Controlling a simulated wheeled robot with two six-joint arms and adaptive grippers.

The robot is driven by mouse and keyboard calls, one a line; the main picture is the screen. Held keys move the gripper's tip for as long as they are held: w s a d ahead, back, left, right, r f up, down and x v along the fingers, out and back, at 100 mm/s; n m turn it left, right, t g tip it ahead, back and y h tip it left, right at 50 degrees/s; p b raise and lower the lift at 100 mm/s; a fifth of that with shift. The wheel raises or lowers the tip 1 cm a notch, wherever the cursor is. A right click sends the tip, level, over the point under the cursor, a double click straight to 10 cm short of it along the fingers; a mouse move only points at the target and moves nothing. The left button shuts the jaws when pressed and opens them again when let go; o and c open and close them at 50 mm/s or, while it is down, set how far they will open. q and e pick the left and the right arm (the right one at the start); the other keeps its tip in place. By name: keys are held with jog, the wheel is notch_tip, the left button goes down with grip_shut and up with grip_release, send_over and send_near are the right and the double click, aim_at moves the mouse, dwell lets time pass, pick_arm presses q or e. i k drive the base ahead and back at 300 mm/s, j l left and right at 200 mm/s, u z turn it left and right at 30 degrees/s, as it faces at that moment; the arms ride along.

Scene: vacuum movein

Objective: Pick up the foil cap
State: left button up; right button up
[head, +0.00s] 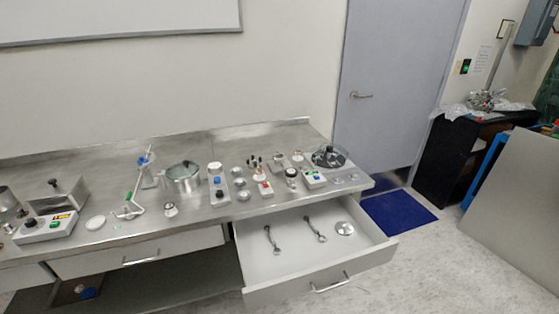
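I cannot tell for certain which item is the foil cap. A small round silvery piece (344,228) lies at the right inside the open drawer (270,286), beside two wrenches. Small round metal pieces also sit on the steel bench (130,236), one near its middle (243,195) and one farther left (170,209). Neither of my grippers is in view.
The bench holds a glass-lidded metal pot (184,176), a white control box with a blue knob (217,184), a box with green and red buttons (45,227), and a dark round device (328,157). The drawer juts out in front. Floor at right is clear near the blue mat (398,212).

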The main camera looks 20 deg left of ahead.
aim_at(344, 228)
jog(key=i+l+u, duration=0.15)
jog(key=u, duration=0.75)
jog(key=i+l+u, duration=0.15)
jog(key=l+u, duration=0.25)
jog(key=l, duration=0.8)
jog(key=l+u, duration=0.35)
jog(key=l, duration=0.8)
